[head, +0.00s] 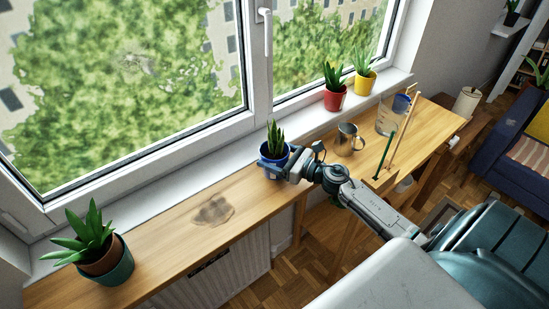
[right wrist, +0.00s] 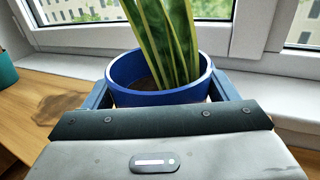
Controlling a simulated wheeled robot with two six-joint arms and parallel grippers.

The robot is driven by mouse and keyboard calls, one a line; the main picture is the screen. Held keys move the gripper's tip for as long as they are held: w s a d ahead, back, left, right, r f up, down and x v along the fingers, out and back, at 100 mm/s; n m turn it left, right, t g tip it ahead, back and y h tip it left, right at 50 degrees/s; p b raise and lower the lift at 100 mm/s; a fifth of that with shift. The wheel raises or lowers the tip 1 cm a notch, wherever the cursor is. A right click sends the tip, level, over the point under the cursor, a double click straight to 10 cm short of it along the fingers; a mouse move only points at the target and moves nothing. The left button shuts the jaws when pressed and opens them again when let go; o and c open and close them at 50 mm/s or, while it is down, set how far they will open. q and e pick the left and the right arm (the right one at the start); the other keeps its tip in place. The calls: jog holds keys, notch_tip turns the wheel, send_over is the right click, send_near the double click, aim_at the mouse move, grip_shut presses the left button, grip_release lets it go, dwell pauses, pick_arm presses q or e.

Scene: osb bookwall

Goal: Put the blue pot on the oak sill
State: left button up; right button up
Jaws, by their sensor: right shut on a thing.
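The blue pot (head: 272,163) holds an upright plant with striped green leaves. It also shows in the right wrist view (right wrist: 160,97). My right gripper (head: 279,164) is shut on the pot, with one finger on each side of it. The pot is upright at the back edge of the oak sill (head: 170,241), near the white window ledge. I cannot tell whether its base touches the wood or hangs just above it. The oak sill runs under the window from lower left to upper right. My left gripper is not in view.
A potted succulent in a teal pot (head: 116,265) stands at the sill's left end. A dark stain (head: 213,211) marks clear wood between. To the right are a metal mug (head: 347,139) and a glass jar (head: 386,121). Red (head: 334,99) and yellow (head: 366,83) pots stand on the white ledge.

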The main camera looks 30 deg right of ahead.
jog(key=shift+f, duration=0.7)
jog(key=shift+f, duration=0.2)
jog(key=o, duration=1.2)
jog(key=shift+o, duration=0.2)
jog(key=shift+r, duration=0.1)
